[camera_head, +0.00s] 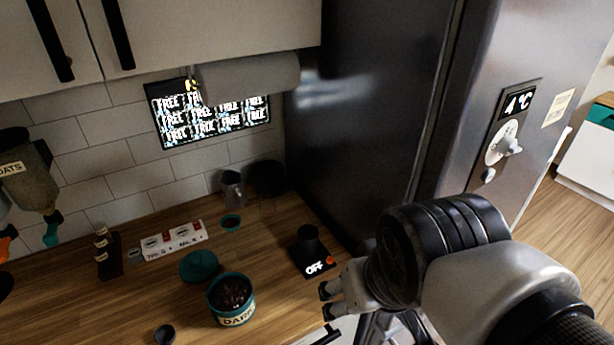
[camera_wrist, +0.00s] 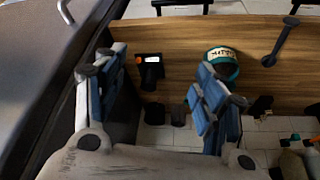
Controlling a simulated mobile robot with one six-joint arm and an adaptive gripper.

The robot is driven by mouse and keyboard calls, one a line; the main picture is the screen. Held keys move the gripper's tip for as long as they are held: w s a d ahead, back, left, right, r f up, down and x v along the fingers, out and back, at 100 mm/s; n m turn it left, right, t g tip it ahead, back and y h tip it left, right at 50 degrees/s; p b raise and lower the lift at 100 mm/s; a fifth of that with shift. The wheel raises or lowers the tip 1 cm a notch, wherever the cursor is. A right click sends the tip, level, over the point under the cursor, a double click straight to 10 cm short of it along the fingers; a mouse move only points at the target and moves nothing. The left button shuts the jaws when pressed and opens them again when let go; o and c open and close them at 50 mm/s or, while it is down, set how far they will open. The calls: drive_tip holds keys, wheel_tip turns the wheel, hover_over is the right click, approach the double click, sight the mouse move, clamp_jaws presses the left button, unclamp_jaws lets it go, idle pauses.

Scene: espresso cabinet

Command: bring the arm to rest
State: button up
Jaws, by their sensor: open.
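My gripper (camera_head: 327,301) is at the lower right of the head view, in front of the counter's edge beside the fridge. Its fingers are apart with nothing between them. In the wrist view my gripper (camera_wrist: 160,75) shows its two blue-padded fingers spread wide, with the wooden counter (camera_wrist: 185,30) behind them. The forearm and wrist fill the lower right of the head view.
A teal jar of dark contents (camera_head: 231,301), a teal lid (camera_head: 198,266) and a black device reading OFF (camera_head: 312,262) stand on the counter (camera_head: 140,300). The tall dark fridge (camera_head: 370,110) is close beside my arm.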

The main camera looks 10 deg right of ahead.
drive_tip(key=s, duration=0.3)
drive_tip(key=shift+s+f, duration=0.1)
drive_tip(key=shift+f, duration=0.2)
